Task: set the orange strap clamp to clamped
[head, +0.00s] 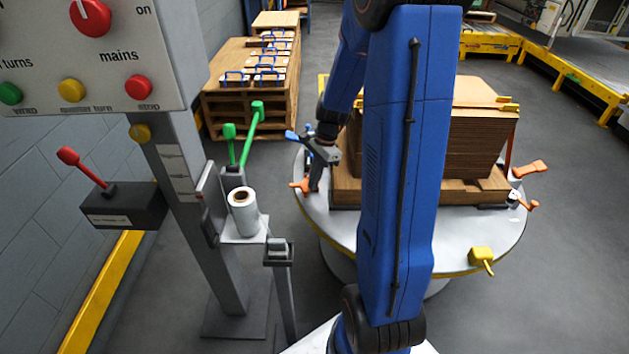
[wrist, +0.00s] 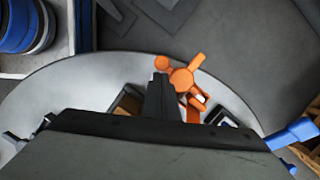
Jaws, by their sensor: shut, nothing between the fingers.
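An orange strap clamp (wrist: 181,79) with a round hub and short arms shows just beyond my gripper in the wrist view. Its orange handle (head: 299,185) shows at the left rim of the round turntable (head: 345,232) in the head view. My gripper (head: 315,187) is shut and empty, pointing down beside this clamp; in the wrist view its dark fingers (wrist: 161,92) are together, just left of the orange hub. I cannot tell whether they touch it. My gripper hides part of the clamp, and its setting is not clear.
A stack of brown cardboard (head: 485,140) stands on the turntable. Other orange handles (head: 530,170) sit at its right rim, a yellow handle (head: 482,256) at the front and a blue one (head: 291,136) near my gripper.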

